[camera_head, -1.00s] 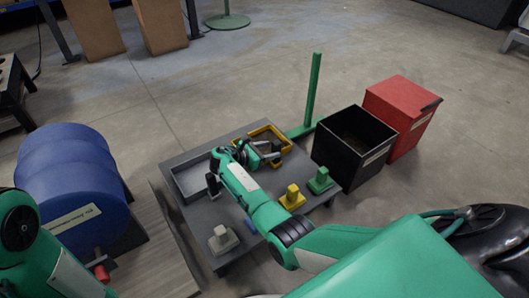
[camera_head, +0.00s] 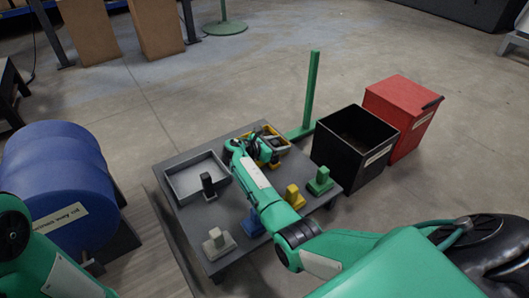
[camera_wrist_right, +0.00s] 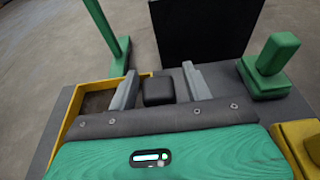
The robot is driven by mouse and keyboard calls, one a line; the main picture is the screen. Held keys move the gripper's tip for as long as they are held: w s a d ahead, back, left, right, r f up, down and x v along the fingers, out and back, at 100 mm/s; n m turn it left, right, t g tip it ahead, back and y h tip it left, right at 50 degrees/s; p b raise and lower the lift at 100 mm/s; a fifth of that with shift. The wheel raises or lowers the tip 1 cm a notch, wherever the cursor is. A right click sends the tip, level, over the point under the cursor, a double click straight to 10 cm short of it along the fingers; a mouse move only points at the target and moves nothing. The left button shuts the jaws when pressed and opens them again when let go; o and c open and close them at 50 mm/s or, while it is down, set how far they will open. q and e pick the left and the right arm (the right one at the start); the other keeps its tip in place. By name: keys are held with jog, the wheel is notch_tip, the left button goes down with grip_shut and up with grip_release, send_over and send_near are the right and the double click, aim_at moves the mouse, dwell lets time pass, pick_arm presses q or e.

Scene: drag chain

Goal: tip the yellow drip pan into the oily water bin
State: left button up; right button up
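The yellow drip pan (camera_head: 284,150) sits at the table's far right corner, partly hidden by my right arm. Its rim (camera_wrist_right: 66,122) and brownish inside show at the left of the right wrist view. My right gripper (camera_head: 270,160) is at the pan. In the wrist view its two fingers (camera_wrist_right: 159,73) are apart, with a small black block (camera_wrist_right: 159,91) between them and gaps on both sides. A black open-topped bin (camera_head: 338,155) stands beyond the table, to the right of the pan; its label is unreadable. My left arm shows at the left edge, its gripper outside the picture.
A red bin (camera_head: 410,112) stands beside the black one. A green post (camera_head: 312,92) rises behind the table. A grey tray (camera_head: 180,190) and white, blue, yellow and green (camera_head: 320,181) handled blocks are on the table.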

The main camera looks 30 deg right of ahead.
grip_shut()
jog(key=shift+r, duration=0.1)
